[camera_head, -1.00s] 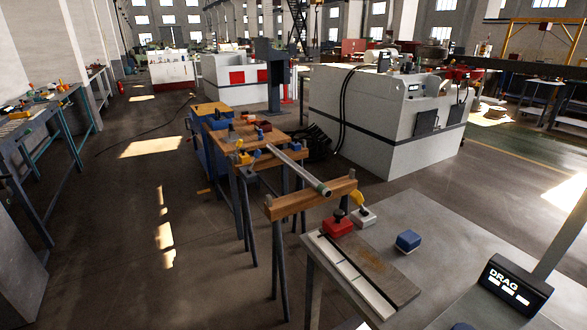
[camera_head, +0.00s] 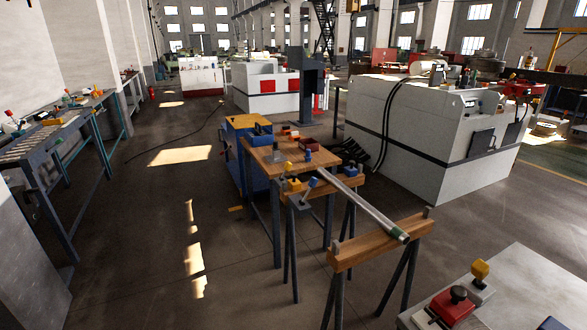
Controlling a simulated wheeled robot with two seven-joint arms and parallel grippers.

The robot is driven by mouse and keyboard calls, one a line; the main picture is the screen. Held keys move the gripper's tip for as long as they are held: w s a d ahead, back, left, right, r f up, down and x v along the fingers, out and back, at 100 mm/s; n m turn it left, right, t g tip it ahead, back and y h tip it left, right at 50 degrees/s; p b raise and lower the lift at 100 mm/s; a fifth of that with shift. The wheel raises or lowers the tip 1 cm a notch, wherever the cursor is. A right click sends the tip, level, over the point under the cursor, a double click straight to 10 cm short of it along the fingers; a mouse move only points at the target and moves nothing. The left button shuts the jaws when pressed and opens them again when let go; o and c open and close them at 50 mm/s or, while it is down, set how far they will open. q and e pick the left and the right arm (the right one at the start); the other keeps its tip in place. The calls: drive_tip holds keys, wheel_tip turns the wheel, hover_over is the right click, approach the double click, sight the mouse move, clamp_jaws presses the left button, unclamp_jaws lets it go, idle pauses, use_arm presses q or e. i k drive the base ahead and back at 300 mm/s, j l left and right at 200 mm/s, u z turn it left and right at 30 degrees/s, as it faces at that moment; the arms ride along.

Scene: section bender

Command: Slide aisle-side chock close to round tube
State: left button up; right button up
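A long grey round tube (camera_head: 360,204) with a green band near its near end lies across two wooden-topped trestles. Its near end rests on the near trestle beam (camera_head: 365,250), which has a short grey peg at each end. At the far trestle, a yellow block (camera_head: 293,185) and a small blue-topped piece (camera_head: 311,182) stand left of the tube, apart from it. A blue block (camera_head: 350,172) stands right of the tube there. I cannot tell which piece is the aisle-side chock. Neither of my grippers is in view.
A grey bench (camera_head: 535,285) at the lower right carries a red block (camera_head: 453,305) with a black knob and a pale block with a yellow top (camera_head: 481,270). A large white machine (camera_head: 430,135) stands behind right. Open floor (camera_head: 150,240) lies left of the trestles.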

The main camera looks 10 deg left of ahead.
sight(295, 185)
drive_tip(key=i+j, duration=0.2)
drive_tip(key=j, duration=0.15)
drive_tip(key=i+j+z, duration=0.15)
drive_tip(key=j, duration=0.2)
drive_tip(key=i+j, duration=0.25)
drive_tip(key=i+j+z, duration=0.15)
drive_tip(key=j, duration=0.35)
drive_tip(key=i+j, duration=0.2)
drive_tip(key=j, duration=0.15)
drive_tip(key=i+j+z, duration=0.15)
drive_tip(key=j, duration=0.25)
